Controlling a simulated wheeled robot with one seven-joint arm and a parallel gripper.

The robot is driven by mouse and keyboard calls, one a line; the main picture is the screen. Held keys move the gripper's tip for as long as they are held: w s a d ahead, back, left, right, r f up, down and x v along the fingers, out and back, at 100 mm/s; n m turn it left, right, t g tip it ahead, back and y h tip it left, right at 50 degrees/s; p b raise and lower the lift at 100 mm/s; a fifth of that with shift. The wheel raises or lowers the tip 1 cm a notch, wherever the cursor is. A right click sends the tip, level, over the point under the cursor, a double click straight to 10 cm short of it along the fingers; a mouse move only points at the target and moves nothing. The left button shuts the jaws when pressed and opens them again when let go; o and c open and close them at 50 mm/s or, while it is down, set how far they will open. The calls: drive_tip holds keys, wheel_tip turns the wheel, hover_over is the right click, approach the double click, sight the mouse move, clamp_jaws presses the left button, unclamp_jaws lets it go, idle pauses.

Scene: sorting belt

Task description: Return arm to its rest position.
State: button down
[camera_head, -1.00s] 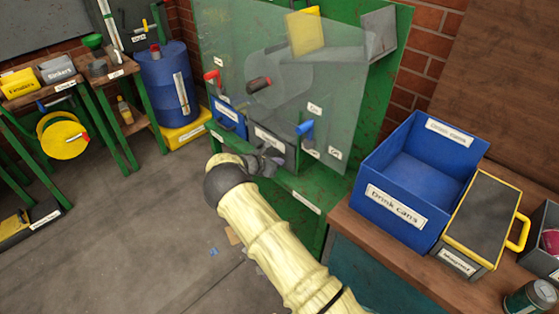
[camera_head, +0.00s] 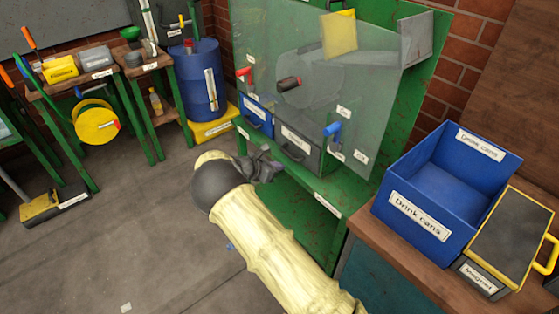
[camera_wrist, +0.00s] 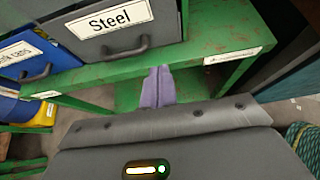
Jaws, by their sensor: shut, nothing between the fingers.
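My gripper (camera_head: 268,165) is at the end of my cream-sleeved arm, in front of the green sorting stand (camera_head: 320,196). In the wrist view my gripper's fingers (camera_wrist: 158,86) are together and nothing shows between them. They point toward the green shelf edge, below a grey drawer labelled Steel (camera_wrist: 115,28). I cannot tell whether the fingertips touch the stand. The palm hides part of the wrist view.
A wooden bench at the right holds a blue Drink cans bin (camera_head: 420,212) and a Magnet box (camera_head: 512,243). A clear panel (camera_head: 315,90) fronts the stand. A blue barrel (camera_head: 196,85) stands behind left. The floor (camera_head: 120,235) at lower left is mostly open.

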drive_tip(key=s+d+r+m+g+y+p, duration=0.5)
drive_tip(key=s+d+r+m+g+p, duration=0.1)
drive_tip(key=s+d+r+m, duration=0.75)
drive_tip(key=s+d+r+m+y+p, duration=0.2)
drive_tip(key=s+r+m, duration=0.3)
drive_tip(key=s, duration=0.4)
drive_tip(key=s+d+r+m+y+p, duration=0.1)
drive_tip(key=s+r+m+y+p, duration=0.1)
drive_tip(key=s+r+m, duration=0.4)
drive_tip(key=s+m+p, duration=0.1)
drive_tip(key=s, duration=0.3)
drive_tip(key=shift+s+d+r+m+t, duration=0.15)
drive_tip(key=shift+d+m+t, duration=0.2)
drive_tip(key=shift+d+t, duration=0.05)
